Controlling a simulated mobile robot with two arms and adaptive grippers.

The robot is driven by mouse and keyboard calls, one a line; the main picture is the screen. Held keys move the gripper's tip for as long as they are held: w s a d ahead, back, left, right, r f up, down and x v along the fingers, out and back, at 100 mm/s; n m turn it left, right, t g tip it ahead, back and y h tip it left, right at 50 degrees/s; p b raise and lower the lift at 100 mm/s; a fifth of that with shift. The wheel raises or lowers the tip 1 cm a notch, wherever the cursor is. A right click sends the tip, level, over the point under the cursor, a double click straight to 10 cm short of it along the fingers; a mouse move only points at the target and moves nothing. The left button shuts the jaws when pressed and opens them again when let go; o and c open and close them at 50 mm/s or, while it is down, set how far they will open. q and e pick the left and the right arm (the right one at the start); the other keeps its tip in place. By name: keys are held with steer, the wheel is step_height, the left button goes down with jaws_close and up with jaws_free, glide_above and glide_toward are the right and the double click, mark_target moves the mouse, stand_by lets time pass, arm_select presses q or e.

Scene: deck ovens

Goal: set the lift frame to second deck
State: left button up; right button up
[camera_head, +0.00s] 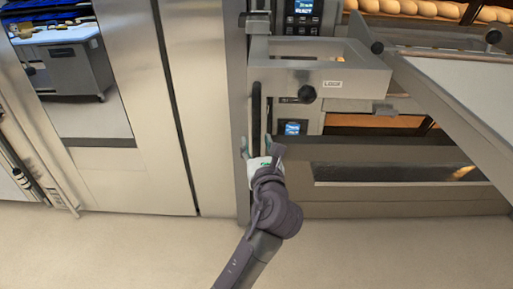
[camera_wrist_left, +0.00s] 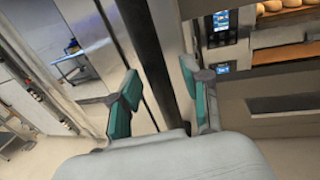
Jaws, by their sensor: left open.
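The lift frame (camera_head: 360,88) is a steel box-shaped frame in front of the deck ovens, with a small white label and a black knob (camera_head: 306,95). A black vertical handle bar (camera_head: 256,108) runs down its left side. My left gripper (camera_head: 260,148) is open at the lower part of this bar, one finger on each side. In the left wrist view the dark bar (camera_wrist_left: 146,45) passes between the teal finger pads of the gripper (camera_wrist_left: 160,80). I cannot tell whether the pads touch it. My right gripper is out of view.
A loader board (camera_head: 470,90) slopes across the right. Oven decks hold bread loaves (camera_head: 425,8), and lit control panels (camera_head: 292,128) sit beside them. Steel panels (camera_head: 200,100) stand to the left, with a work table (camera_head: 60,40) beyond. The floor (camera_head: 120,250) in front is clear.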

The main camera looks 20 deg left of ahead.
arm_select(q)
steer(key=shift+w+a, duration=0.15)
steer(key=shift+w, duration=0.2)
jaws_close()
steer(key=shift+r, duration=0.1)
